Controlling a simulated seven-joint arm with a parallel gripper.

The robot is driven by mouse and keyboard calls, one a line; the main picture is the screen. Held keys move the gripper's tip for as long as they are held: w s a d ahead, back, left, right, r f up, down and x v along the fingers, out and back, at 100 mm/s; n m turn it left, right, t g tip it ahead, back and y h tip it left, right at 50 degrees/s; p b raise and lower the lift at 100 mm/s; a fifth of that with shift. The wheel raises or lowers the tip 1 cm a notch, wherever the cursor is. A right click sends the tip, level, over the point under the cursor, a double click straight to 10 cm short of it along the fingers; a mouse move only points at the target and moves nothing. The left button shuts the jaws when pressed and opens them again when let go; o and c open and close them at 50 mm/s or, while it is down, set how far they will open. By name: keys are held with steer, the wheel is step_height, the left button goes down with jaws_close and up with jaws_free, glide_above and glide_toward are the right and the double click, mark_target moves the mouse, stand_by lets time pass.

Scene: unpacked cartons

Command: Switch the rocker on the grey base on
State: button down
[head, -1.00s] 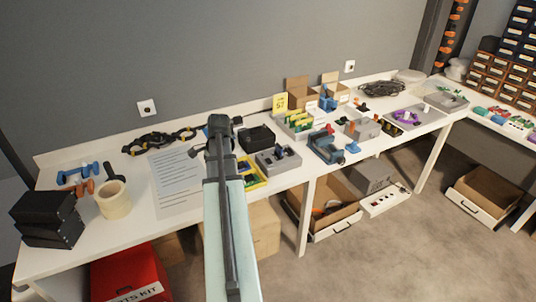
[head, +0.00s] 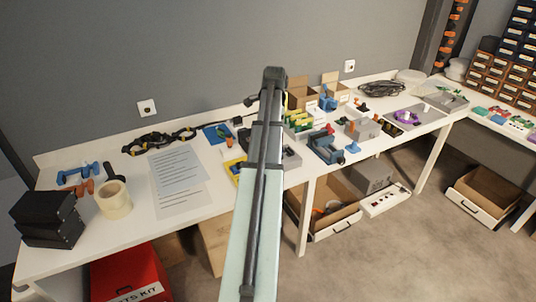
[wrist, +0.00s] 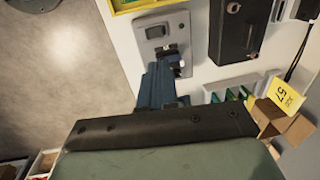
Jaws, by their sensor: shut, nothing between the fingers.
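The grey base (wrist: 180,22) shows in the wrist view at the top middle, with a dark rocker (wrist: 155,31) in a pale frame on it. Which way the rocker is tipped is too small to tell. A small dark and white part sits on the base nearer my fingers. In the head view my arm partly covers the grey base (head: 292,158). My gripper (wrist: 158,68) is shut and empty, its blue-grey fingers beside the base's near end, short of the rocker in the picture. Whether they touch the base cannot be told. The head view hides the fingertips.
A black box (wrist: 238,28) stands right of the base in the wrist view. A yellow-edged tray (head: 233,170) lies left of it in the head view. Green parts (wrist: 232,93) and a cardboard box with a yellow tag (wrist: 286,96) are close to my gripper's right.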

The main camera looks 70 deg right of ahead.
steer(key=f, duration=0.4)
steer(key=w+f, duration=0.1)
steer(key=f, duration=0.4)
steer(key=d+f, duration=0.1)
steer(key=f, duration=0.4)
steer(key=shift+w+d, duration=0.1)
steer(key=shift+w, duration=0.05)
steer(key=shift+f, duration=0.2)
stand_by(0.5)
steer(key=shift+s+a+r, duration=0.2)
steer(key=shift+s+a, duration=0.3)
steer(key=shift+a, duration=0.05)
steer(key=shift+r, duration=0.1)
step_height(320, 180, up, 14)
steer(key=s+a, duration=0.1)
stand_by(0.6)
steer(key=shift+s, duration=0.1)
